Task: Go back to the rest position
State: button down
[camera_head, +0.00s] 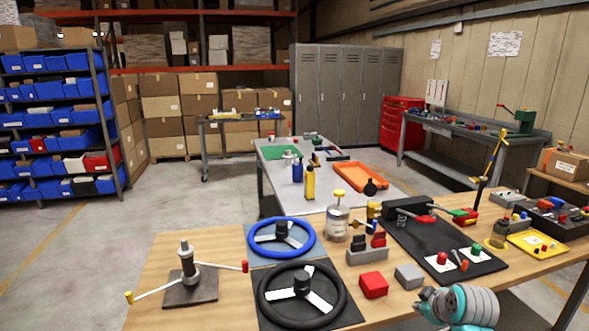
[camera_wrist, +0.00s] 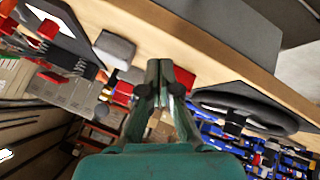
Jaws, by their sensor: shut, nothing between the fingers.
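My gripper (camera_wrist: 158,68) shows in the wrist view, its two teal fingers together with nothing between them. A teal and grey part of my own arm shows at the bottom right of the head view, in front of the near wooden table (camera_head: 150,262). The red block (camera_head: 373,285) and the grey block (camera_head: 409,276) lie on that table, left of my arm. In the wrist view, the scene is turned over, with the grey block (camera_wrist: 115,48) left of the fingers and red partly hidden behind them.
A blue steering wheel (camera_head: 281,237), a black steering wheel (camera_head: 300,296) and a stand with a lever (camera_head: 190,280) occupy the left of the near table. A black mat (camera_head: 440,240) with parts lies at right. Another table (camera_head: 350,190) stands behind. Floor is open at left.

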jog(key=s+a+f+m+t, duration=0.1)
jog(key=s+a+f+m, duration=0.35)
jog(key=s+f, duration=0.8)
jog(key=s+a+f+t, duration=0.1)
jog(key=s+a+f, duration=0.2)
jog(key=s, duration=0.4)
jog(key=s+a+f+t, duration=0.1)
jog(key=s+a+f, duration=0.15)
jog(key=s, duration=0.35)
jog(key=s+a+r+m+t, duration=0.2)
jog(key=s+a, duration=0.1)
jog(key=s, duration=1.4)
jog(key=s+a+r+m+t, duration=0.1)
jog(key=s+r, duration=1)
jog(key=s, duration=0.2)
jog(key=shift+r, duration=0.2)
jog(key=shift+w+a, duration=0.1)
jog(key=shift+a, duration=0.05)
